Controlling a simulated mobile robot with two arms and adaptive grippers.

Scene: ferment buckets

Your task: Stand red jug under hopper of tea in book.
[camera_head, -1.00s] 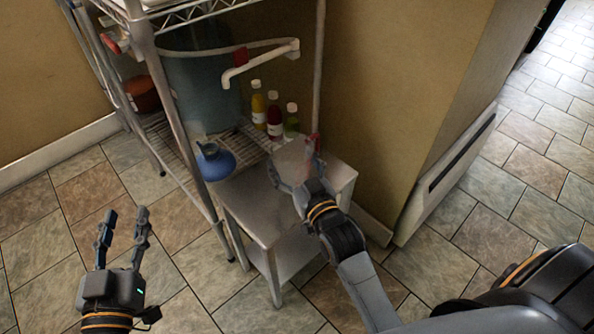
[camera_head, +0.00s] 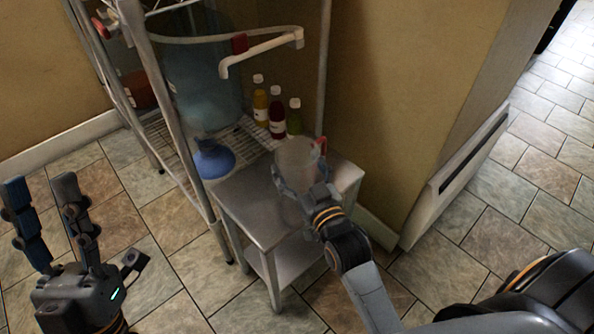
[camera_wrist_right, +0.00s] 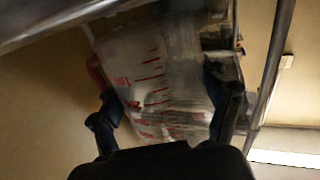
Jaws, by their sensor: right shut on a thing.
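A clear jug (camera_head: 295,158) with a red handle is over the small metal table in the head view. My right gripper (camera_head: 299,179) is shut around its side, and the jug looks about upright. In the right wrist view the jug (camera_wrist_right: 165,80) shows red marks and sits between the fingers of my right gripper (camera_wrist_right: 168,108). Whether its base touches the table is hidden. My left gripper (camera_head: 40,184) is open and empty at the lower left. No vessel in view is readable as a hopper of tea.
A white pipe (camera_head: 262,50) with a red part juts from the rack. The small metal table (camera_head: 245,210) has bare top at its front left.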

